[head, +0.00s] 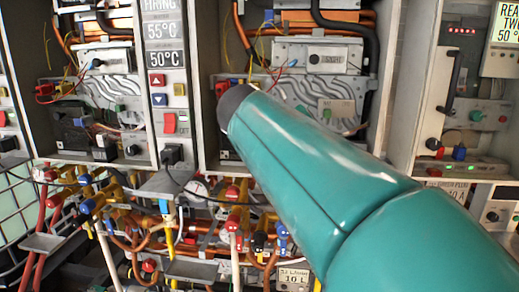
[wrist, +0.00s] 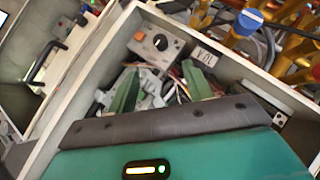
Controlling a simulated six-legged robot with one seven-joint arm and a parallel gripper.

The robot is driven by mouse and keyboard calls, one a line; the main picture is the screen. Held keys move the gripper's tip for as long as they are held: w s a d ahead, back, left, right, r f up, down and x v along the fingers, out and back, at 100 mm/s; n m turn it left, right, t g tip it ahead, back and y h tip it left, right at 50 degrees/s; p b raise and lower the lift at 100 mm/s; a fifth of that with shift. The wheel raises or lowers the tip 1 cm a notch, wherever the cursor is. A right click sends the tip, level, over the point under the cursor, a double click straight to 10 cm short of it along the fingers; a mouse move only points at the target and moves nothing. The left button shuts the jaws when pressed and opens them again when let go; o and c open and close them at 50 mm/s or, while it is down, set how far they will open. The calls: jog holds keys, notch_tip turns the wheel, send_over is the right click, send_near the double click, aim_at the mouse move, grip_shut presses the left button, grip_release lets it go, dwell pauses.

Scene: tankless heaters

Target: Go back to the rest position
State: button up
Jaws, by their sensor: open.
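My gripper (wrist: 158,68) shows in the wrist view as two green fingers spread apart, with nothing seen between them. The fingers point into an open heater cabinet (wrist: 90,72) with pale walls. A grey box with a dark knob (wrist: 160,42) lies beyond the fingertips; I cannot tell whether the fingers touch anything. In the head view my teal arm reaches across to the middle heater (head: 204,80) and hides part of its inside. The fingers cannot be seen there.
Pipes with red and blue valve handles (head: 235,195) crowd below the cabinets. A control panel (head: 165,60) reading 55°C and 50°C stands left of the middle heater. Another open heater (head: 465,120) is at the right. A white-barred cage (head: 18,205) stands lower left.

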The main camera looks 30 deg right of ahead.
dwell(0.4)
jog(key=s+a+f+n+y, duration=0.1)
jog(key=s+a+f+y, duration=0.2)
jog(key=a+f, duration=0.3)
jog(key=s+a+f+n+t+y, duration=0.1)
jog(key=s+a+f+y, duration=0.3)
jog(key=f, duration=0.6)
jog(key=s+a+f+n+y, duration=0.1)
jog(key=s+a+f+y, duration=0.3)
jog(key=a+f, duration=0.5)
jog(key=shift+s, duration=0.9)
